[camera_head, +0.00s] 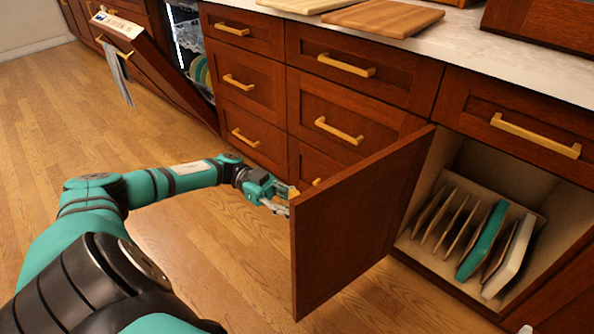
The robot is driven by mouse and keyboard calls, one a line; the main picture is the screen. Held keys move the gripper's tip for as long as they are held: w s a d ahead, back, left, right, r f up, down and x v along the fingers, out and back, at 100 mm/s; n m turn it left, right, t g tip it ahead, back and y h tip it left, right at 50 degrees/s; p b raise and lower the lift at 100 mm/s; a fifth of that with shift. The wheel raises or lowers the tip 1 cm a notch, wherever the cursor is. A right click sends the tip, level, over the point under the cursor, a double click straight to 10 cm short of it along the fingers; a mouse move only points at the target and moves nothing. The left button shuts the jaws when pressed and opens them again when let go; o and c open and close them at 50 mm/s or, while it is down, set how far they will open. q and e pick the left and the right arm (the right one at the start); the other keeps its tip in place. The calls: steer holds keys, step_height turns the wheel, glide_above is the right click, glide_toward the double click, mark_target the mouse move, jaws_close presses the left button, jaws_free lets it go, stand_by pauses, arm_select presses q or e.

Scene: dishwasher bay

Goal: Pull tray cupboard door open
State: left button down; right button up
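The tray cupboard door (360,225) is a red-brown wooden panel that stands swung out from the cabinet front. Behind it the tray cupboard (440,262) is open, with a rack of upright dividers. A teal tray (483,240) and a white tray (510,256) stand in the rack. My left gripper (284,200) is at the outer face of the door, near its free upper edge. A bit of gold handle shows by its fingertips, but the door hides part of them, so its grip is unclear. My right gripper is not clearly in view.
A dishwasher door (150,70) hangs partly open at the back left, with a towel (118,75) on it. Drawers with gold handles (338,130) line the front. Cutting boards (382,17) lie on the counter (480,45). The wooden floor (60,130) at left is clear.

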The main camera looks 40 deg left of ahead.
arm_select(q)
steer(key=shift+s+f, duration=0.2)
steer(key=shift+s, duration=0.05)
steer(key=c, duration=1.5)
jaws_free()
steer(key=shift+s+a+r, duration=0.1)
steer(key=shift+s+a, duration=0.05)
steer(key=shift+o, duration=1.1)
steer(key=shift+r, duration=0.1)
steer(key=a, duration=1.2)
steer(key=shift+s, duration=0.25)
